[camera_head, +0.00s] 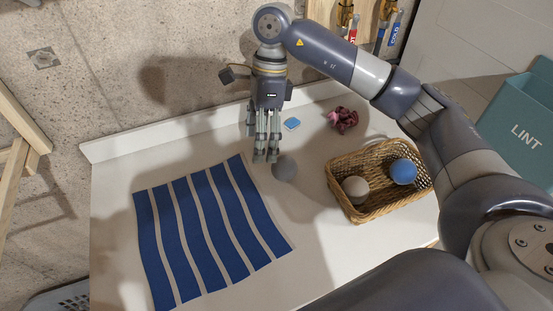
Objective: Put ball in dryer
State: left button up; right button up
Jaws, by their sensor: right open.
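A grey ball (284,168) lies on the white counter, just right of my right gripper's fingertips. My right gripper (266,157) points down over the counter, open and empty; I cannot tell whether a finger touches the ball. A blue ball (403,171) and a beige ball (355,187) sit in a wicker basket (377,212) to the right. The dryer is not recognisable in this view. My left gripper is not in view.
A blue-and-white striped cloth (205,232) lies flat on the white counter (112,190). A small blue item (292,124) and a crumpled maroon cloth (343,120) lie near the back. A teal LINT bin (520,120) stands at the right. A concrete wall rises behind.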

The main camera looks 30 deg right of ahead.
jog(key=h, duration=0.2)
send_over(283, 158)
jog(key=w, duration=0.2)
jog(key=shift+s+a, duration=0.1)
jog(key=shift+a, duration=0.1)
jog(key=shift+s+d+f, duration=0.1)
jog(key=shift+d+f, duration=0.05)
jog(key=shift+d, duration=0.1)
jog(key=f, duration=0.2)
jog(key=s+f, duration=0.1)
jog(key=f, duration=0.1)
jog(key=shift+a+f, duration=0.15)
jog(key=shift+f, duration=0.15)
jog(key=f+p, duration=0.1)
jog(key=f, duration=0.1)
jog(key=s+f+p, duration=0.1)
jog(key=f, duration=0.1)
jog(key=shift+f, duration=0.2)
jog(key=shift+f+p, duration=0.3)
jog(key=shift+f, duration=0.2)
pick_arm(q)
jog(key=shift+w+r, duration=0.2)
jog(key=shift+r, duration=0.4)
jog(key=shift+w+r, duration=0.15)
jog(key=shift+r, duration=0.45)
pick_arm(e)
jog(key=c, duration=1.2)
jog(key=shift+r, duration=0.1)
